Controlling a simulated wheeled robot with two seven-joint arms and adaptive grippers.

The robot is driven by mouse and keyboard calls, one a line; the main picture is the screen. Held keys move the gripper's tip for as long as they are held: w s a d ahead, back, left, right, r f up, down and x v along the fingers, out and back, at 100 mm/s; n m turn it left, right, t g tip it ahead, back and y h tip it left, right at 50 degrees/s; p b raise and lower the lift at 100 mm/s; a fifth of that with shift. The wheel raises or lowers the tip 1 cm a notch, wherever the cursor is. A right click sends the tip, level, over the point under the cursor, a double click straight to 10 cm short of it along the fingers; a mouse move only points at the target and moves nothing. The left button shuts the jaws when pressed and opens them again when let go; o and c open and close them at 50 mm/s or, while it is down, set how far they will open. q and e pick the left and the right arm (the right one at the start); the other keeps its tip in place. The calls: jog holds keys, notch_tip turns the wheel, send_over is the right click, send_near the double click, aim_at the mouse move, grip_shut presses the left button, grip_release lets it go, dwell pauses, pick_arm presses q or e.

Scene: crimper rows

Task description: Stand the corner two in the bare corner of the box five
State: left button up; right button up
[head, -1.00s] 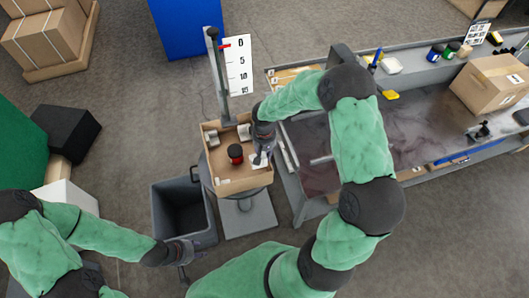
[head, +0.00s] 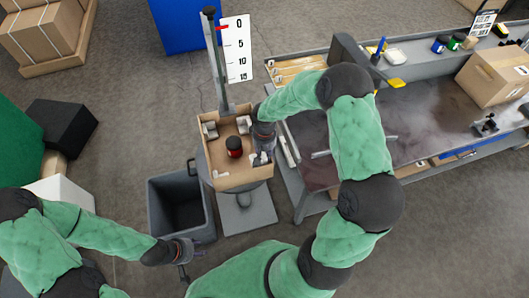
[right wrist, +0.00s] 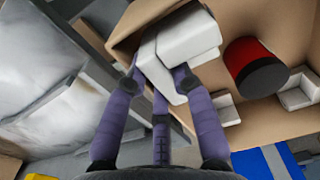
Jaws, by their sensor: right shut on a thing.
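The cardboard box (head: 240,182) stands open on a round grey stand. Two pale corner pieces (head: 210,129) (head: 243,124) stand in its two far corners; both also show in the right wrist view (right wrist: 297,90) (right wrist: 226,109). My right gripper (head: 263,150) is shut on a white corner piece (right wrist: 182,48) at the box's near right corner, close to the walls. Whether that piece touches the floor, I cannot tell. The near left corner is partly hidden by its wall. My left gripper (head: 186,251) hangs outside, below the grey bin; its jaws are too small to read.
A red jar with a black lid (head: 234,146) stands mid-box, near the held piece. A post with a scale board (head: 236,48) rises behind the box. A grey bin (head: 180,203) stands left, and a workbench (head: 420,135) stands right.

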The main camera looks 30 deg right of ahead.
jog(key=shift+f+b, duration=2.65)
jog(key=shift+f, duration=0.65)
jog(key=o, duration=0.8)
jog(key=shift+c, duration=0.2)
notch_tip(320, 180, up, 12)
jog(key=shift+r, duration=0.1)
